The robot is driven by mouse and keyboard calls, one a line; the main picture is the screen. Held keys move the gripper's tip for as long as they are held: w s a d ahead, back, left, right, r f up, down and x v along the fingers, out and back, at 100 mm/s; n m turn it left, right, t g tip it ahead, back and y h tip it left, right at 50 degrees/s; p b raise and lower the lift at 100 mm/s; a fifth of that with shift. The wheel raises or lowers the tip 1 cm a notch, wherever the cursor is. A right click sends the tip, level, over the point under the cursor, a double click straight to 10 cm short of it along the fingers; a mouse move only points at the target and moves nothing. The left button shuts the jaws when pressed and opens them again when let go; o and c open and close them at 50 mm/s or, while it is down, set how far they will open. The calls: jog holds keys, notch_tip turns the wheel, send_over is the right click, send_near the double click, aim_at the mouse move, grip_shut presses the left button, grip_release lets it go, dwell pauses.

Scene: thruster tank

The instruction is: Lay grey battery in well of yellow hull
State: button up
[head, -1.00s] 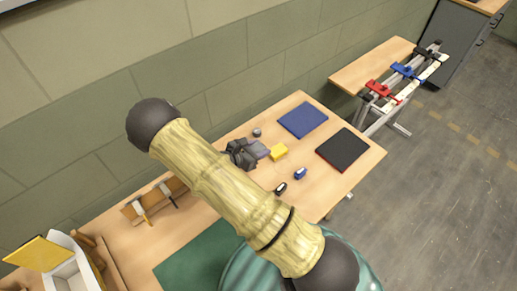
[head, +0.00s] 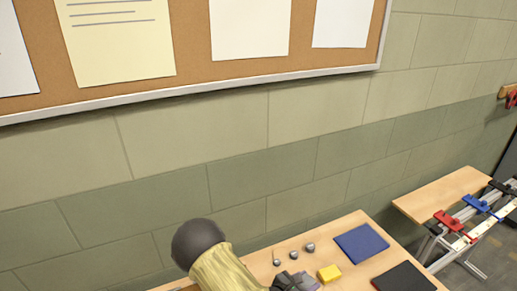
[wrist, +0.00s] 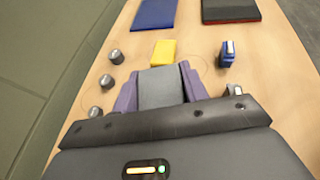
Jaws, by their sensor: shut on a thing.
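In the wrist view, my gripper (wrist: 160,88) has purple fingers on either side of a grey block, the grey battery (wrist: 160,90), and is shut on it. The yellow hull (wrist: 163,52) is a small yellow block on the table just beyond the battery; it also shows in the head view (head: 329,273). The battery's far edge appears close to the hull's near side, and I cannot tell its height above the table. The hull's well cannot be made out. In the head view, my gripper (head: 291,283) is at the bottom edge, left of the hull.
A blue mat (wrist: 167,14) and a black mat with red edging (wrist: 230,10) lie beyond. Several small grey knobs (wrist: 115,56) stand at the left. A blue-and-white item (wrist: 228,53) and a dark one (wrist: 237,90) stand at the right. A wall (head: 130,240) runs behind the table.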

dwell(0.3)
jog(key=shift+d+r+n+t, duration=0.2)
jog(key=shift+d+n+t, duration=0.1)
jog(key=shift+n+t, duration=0.15)
jog(key=shift+w+d+r+n+t+y, duration=0.1)
jog(key=shift+w+d+n+t+y, duration=0.1)
jog(key=shift+n+t+y, duration=0.45)
jog(key=shift+s+a+n+t+y, duration=0.15)
jog(key=shift+n+t+y, duration=0.25)
jog(key=shift+n+y, duration=0.5)
jog(key=shift+a+f+n+t+y, duration=0.3)
jog(key=shift+a+n+t+y, duration=0.1)
jog(key=shift+y, duration=0.15)
jog(key=shift+d, duration=0.1)
